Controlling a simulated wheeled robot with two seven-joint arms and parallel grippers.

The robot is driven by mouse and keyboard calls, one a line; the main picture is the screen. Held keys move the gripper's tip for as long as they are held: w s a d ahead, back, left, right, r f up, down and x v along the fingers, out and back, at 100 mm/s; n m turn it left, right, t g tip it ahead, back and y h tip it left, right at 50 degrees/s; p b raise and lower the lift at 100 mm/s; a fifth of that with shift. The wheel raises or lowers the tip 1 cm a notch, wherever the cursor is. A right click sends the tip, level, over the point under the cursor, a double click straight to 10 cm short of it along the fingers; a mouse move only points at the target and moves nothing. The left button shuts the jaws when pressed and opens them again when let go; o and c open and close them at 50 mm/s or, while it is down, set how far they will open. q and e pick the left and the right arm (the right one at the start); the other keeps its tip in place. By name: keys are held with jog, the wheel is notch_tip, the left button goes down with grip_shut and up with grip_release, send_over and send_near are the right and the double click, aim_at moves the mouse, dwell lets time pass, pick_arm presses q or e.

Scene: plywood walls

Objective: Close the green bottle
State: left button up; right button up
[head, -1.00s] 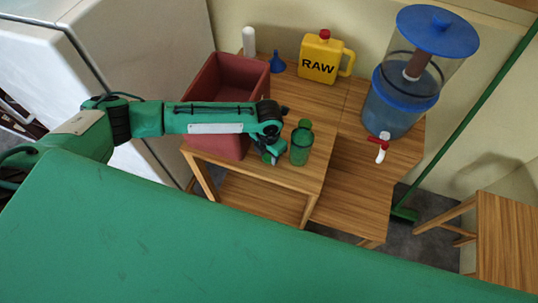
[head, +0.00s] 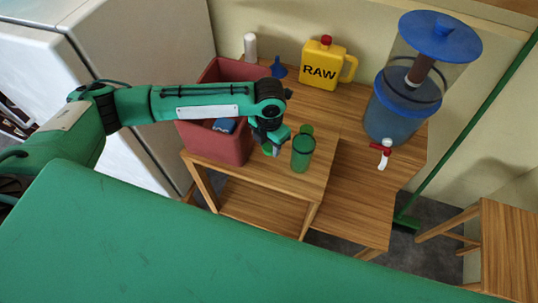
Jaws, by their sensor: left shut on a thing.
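The green bottle (head: 303,155) is a see-through green cup-like vessel standing upright on the wooden table, with its top appearing open. My left gripper (head: 270,145) is just left of the bottle and apart from it or barely clear; the gap is hard to judge. It is shut on a small green round piece (head: 267,151), which looks like a lid and is mostly hidden by the fingers. Another small green piece (head: 307,130) shows just behind the bottle's rim; I cannot tell what it is. My right gripper is out of view.
A red box (head: 215,147) with a blue item (head: 225,125) stands left of the bottle, under my arm. A yellow RAW jug (head: 321,66), a blue funnel (head: 278,69) and a white cylinder (head: 250,46) stand behind. A blue-lidded dispenser (head: 402,105) is at right.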

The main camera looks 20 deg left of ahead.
aim_at(269, 147)
pick_arm(q)
notch_tip(269, 147, up, 11)
jog(key=b, duration=0.1)
dwell(0.3)
